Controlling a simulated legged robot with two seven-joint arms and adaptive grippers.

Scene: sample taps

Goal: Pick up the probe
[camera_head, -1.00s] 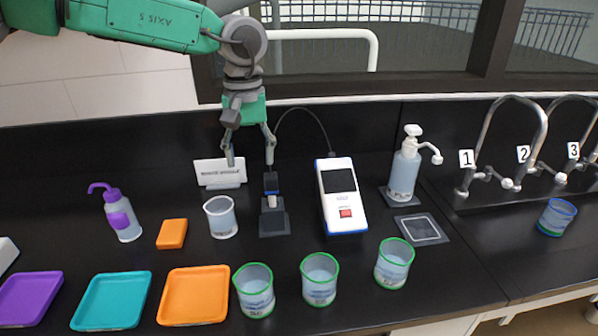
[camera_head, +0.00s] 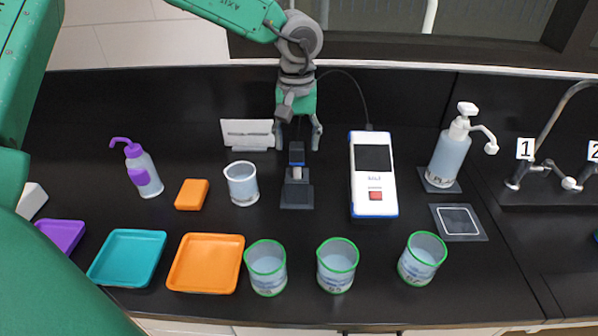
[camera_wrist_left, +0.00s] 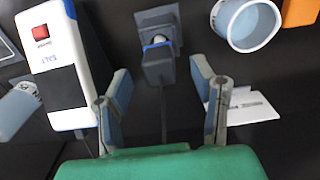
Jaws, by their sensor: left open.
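The probe (camera_head: 296,153) is a small dark block with a blue band, standing in a dark grey holder (camera_head: 297,197) on the black bench. A cable runs from behind it to the white-and-blue handheld meter (camera_head: 373,175). My left gripper (camera_head: 298,146) is open, its fingers on either side of the probe's top in the head view. In the left wrist view the open fingers (camera_wrist_left: 163,88) flank the cable, and the probe head (camera_wrist_left: 157,65) lies just beyond them. I see no clear contact. My right gripper is not in view.
A clear beaker (camera_head: 242,184) and orange block (camera_head: 192,194) stand left of the holder. A white sign (camera_head: 248,134) is behind. Green-rimmed beakers (camera_head: 337,266) and trays (camera_head: 206,264) line the front. A pump bottle (camera_head: 450,150) stands right.

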